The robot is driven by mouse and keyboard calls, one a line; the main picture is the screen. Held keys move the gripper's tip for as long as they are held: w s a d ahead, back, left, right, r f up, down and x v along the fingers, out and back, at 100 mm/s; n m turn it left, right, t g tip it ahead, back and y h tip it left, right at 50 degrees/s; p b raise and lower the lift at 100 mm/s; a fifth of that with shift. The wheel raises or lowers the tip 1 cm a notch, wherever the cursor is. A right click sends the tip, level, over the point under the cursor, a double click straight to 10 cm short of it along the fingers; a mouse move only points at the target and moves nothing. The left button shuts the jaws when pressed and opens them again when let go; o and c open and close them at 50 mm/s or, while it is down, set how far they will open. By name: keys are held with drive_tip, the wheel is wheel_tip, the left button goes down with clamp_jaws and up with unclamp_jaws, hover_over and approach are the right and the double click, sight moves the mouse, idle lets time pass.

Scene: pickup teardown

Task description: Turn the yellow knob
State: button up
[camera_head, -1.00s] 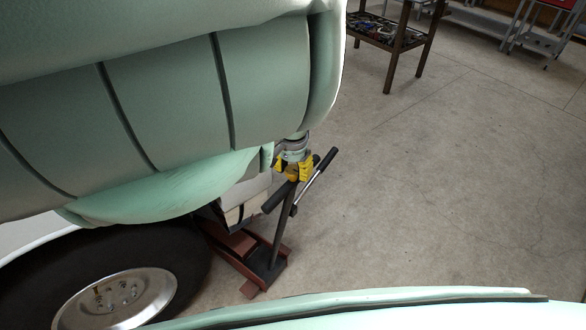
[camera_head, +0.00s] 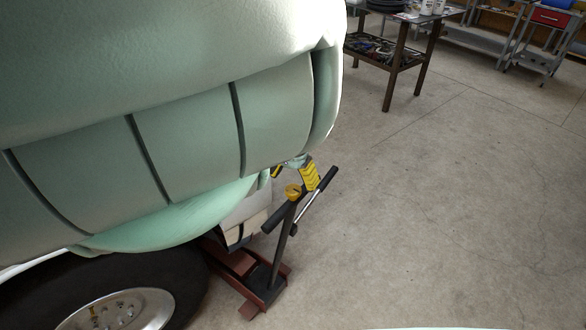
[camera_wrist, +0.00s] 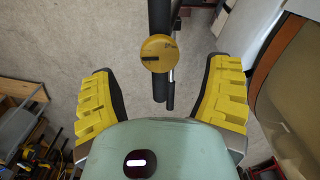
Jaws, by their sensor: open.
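The yellow knob (camera_head: 292,191) sits on top of the upright post of a red floor jack (camera_head: 238,262), where the jack's black T-shaped handle joins it. In the wrist view the round yellow knob (camera_wrist: 160,53) shows from above, with a dark line on its left half. My gripper (camera_wrist: 160,85) is open and empty, its yellow-and-black fingers spread wide to the left and right, with the knob between and beyond them. In the head view my gripper (camera_head: 293,175) is just above and beside the knob, partly hidden behind my mint-green arm, and apart from it as far as I can tell.
A vehicle wheel (camera_head: 120,310) stands left of the jack. A dark metal table (camera_head: 390,60) with tools is at the back, and a grey cart with a red drawer (camera_head: 552,17) is farther right. The concrete floor (camera_head: 440,210) to the right is clear.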

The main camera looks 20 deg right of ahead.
sight(293, 189)
drive_tip(key=shift+a+r, duration=0.1)
drive_tip(key=shift+r, duration=1.65)
drive_tip(key=shift+s, duration=0.1)
